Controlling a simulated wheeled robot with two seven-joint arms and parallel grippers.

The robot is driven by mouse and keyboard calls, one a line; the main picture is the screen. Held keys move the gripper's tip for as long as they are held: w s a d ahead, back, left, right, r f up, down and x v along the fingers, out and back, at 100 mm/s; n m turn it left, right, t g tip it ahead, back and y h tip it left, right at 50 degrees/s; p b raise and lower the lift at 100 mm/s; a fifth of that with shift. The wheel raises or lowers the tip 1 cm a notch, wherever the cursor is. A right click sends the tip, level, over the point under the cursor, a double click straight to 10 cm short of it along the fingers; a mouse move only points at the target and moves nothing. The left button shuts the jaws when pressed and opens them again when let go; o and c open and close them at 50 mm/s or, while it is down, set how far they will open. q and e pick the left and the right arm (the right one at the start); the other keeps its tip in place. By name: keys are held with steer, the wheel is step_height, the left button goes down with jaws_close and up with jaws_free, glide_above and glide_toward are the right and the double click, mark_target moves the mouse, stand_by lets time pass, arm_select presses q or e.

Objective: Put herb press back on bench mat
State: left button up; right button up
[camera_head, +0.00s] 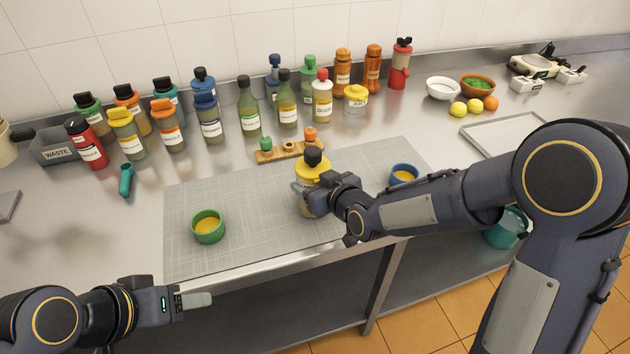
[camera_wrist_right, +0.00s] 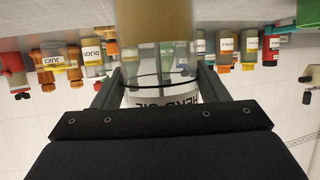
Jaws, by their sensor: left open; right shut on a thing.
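The herb press (camera_head: 313,168) has a yellow top, a dark knob and a clear body. It stands about upright over the grey bench mat (camera_head: 262,250); I cannot tell whether its base touches the mat. My right gripper (camera_head: 309,193) is shut on its body. In the right wrist view the herb press (camera_wrist_right: 160,75) is between the two fingers (camera_wrist_right: 160,92), with part of an upside-down label showing. Its top and base are not clear there. My left gripper (camera_head: 198,300) is open and empty, low at the front left, off the mat.
A green cup (camera_head: 208,227) stands on the mat at left, a blue cup (camera_head: 404,175) at right. A wooden holder (camera_head: 287,152) with plugs lies at the mat's back edge. Several bottles line the wall. A teal tool (camera_head: 126,180) lies left of the mat.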

steer(key=shift+f, duration=0.1)
steer(key=o, duration=1.4)
steer(key=shift+s+d+r, duration=0.1)
steer(key=shift+s+r, duration=0.05)
steer(key=shift+r, duration=0.1)
steer(key=s+d+r+m+g+h+b, duration=0.1)
steer(key=s+d+r+m, duration=0.1)
steer(key=s+d, duration=0.6)
steer(key=s+d+r+m+g+h, duration=0.1)
steer(key=s+d+r+m, duration=0.1)
steer(key=s+d, duration=0.65)
steer(key=s+d+m+g, duration=0.1)
steer(key=s, duration=0.3)
steer(key=s+d+f+m+g, duration=0.1)
steer(key=s, duration=0.3)
steer(key=s+d+m+g+h, duration=0.1)
steer(key=s+m, duration=0.1)
steer(key=s, duration=0.2)
steer(key=shift+s+d+f+g, duration=0.3)
steer(key=shift+s+f+g, duration=0.05)
steer(key=shift+s+g, duration=0.05)
